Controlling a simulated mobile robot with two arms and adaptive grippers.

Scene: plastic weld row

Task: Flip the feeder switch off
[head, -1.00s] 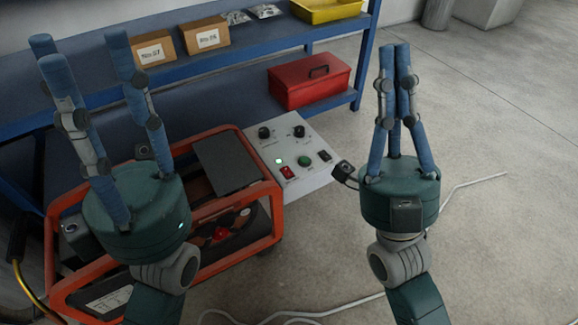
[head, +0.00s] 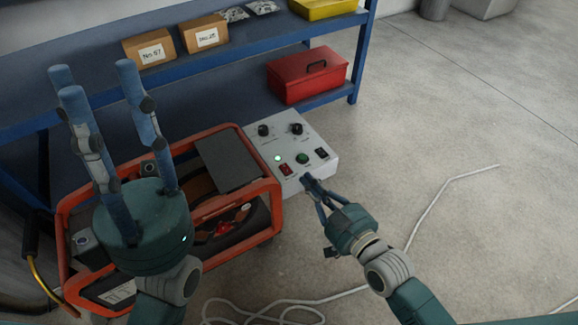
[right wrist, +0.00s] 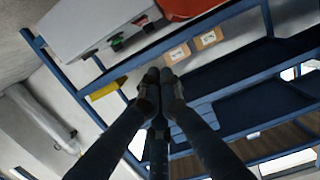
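A light grey control box (head: 318,171) stands on the right end of an orange-framed machine. Its face carries a red rocker switch (head: 286,169), a green round button (head: 303,158), a dark switch (head: 321,152), two black knobs and a lit green lamp (head: 278,158). The labels are too small to read, so I cannot tell which is the feeder switch. My right gripper (head: 307,181) is shut and empty, its fingertips at the box's front edge, just below the switches. The box also shows in the right wrist view (right wrist: 75,22). My left gripper (head: 97,80) is open and empty above the machine.
The orange frame (head: 277,195) surrounds the machine. Behind is a blue shelf (head: 205,58) with cartons, a yellow bin (head: 322,8) and a red toolbox (head: 309,76). A white cable (head: 430,212) lies on the floor. The floor to the right is otherwise clear.

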